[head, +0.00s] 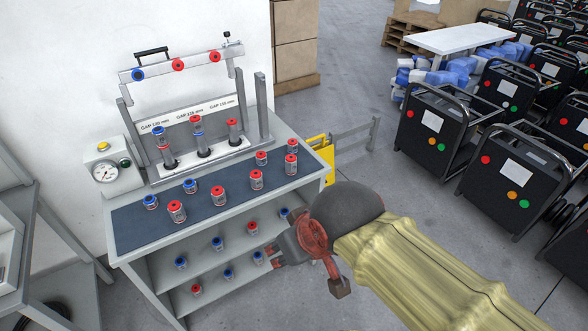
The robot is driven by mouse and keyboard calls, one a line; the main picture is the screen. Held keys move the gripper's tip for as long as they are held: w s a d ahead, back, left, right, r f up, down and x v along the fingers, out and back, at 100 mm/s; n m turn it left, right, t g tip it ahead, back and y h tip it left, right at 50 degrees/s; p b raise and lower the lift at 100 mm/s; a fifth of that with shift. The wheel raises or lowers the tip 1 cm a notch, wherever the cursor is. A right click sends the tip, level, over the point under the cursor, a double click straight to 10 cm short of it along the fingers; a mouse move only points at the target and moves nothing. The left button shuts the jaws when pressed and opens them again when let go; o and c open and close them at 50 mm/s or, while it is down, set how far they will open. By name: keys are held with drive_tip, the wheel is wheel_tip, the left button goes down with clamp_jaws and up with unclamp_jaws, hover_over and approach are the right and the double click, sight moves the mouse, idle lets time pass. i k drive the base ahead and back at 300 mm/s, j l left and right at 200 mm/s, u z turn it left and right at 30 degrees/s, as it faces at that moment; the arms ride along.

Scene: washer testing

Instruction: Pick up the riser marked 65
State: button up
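Several short cylindrical risers with red or blue tops stand on the bench's dark mat (130,225). Red-topped ones include a front-left riser (176,211), a middle riser (218,196), another riser (256,180) and a right-hand riser (291,164). Two blue-topped risers, one at the left (150,202) and one further right (190,186), stand behind them. Their markings are too small to read, so I cannot tell which is marked 65. My gripper (308,272) is right of the bench's front, its fingers apart, and nothing shows between them. It partly hides the lower shelves' right end.
A test fixture (205,158) with three gap slots holds stacked risers at the bench's back. A pressure gauge box (107,170) stands left. More risers, such as a red-topped one (252,228), stand on the shelves below. Black carts (450,115) fill the right; floor lies between.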

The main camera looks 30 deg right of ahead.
sight(256, 178)
drive_tip(key=i+j, duration=0.1)
drive_tip(key=j, duration=0.2)
drive_tip(key=i+j, duration=0.15)
drive_tip(key=i+j+z, duration=0.1)
drive_tip(key=j+z, duration=0.95)
drive_tip(key=z, duration=0.7)
drive_tip(key=i+j, duration=0.05)
drive_tip(key=j, duration=0.05)
